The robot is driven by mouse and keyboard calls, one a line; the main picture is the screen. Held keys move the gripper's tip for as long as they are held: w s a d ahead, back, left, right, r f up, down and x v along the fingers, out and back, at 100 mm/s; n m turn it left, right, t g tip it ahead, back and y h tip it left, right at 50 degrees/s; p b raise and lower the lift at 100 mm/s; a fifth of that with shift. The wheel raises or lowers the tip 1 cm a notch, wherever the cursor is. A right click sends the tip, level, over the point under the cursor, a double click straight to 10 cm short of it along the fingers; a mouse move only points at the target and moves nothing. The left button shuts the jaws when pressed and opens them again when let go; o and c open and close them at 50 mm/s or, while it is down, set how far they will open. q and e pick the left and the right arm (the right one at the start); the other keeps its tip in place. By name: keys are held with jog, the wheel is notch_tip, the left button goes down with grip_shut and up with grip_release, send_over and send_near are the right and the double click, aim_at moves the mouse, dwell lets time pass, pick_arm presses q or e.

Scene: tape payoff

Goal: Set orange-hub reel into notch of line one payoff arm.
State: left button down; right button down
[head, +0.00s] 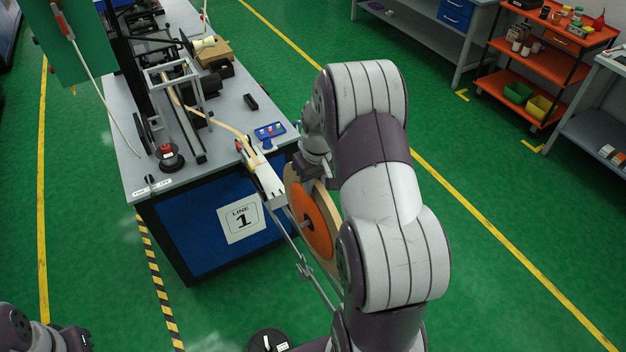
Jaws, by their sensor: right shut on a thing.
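The orange-hub reel (312,228) stands on edge beside the front right corner of the line one bench, with a tan rim around its orange face. My right gripper (314,172) is at the reel's upper edge and shut on it; its fingertips are largely hidden by my forearm. A pale payoff arm (265,182) reaches out from the bench corner toward the reel's left side. Its notch cannot be made out, and I cannot tell whether the reel touches it. Part of my left arm shows in the bottom left corner; its gripper fingers are out of view.
The line one bench (118,96) carries a machine frame, a dark spool (171,157) and a blue tray (270,130). An orange cart (506,55) and grey shelving stand far right. Green floor is clear between.

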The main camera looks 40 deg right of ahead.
aim_at(315, 195)
jog(key=shift+s+f+b, duration=0.2)
jog(key=shift+f+b, duration=0.25)
jog(key=shift+f, duration=0.4)
jog(key=shift+w, duration=0.35)
jog(key=shift+s, duration=0.5)
jog(key=shift+w+f, duration=0.15)
jog(key=shift+f, duration=0.15)
jog(key=shift+f+b, duration=0.75)
jog(key=shift+f, duration=0.05)
jog(key=shift+w+f+b, duration=0.2)
jog(key=shift+f+b, duration=2.05)
jog(key=shift+f, duration=1)
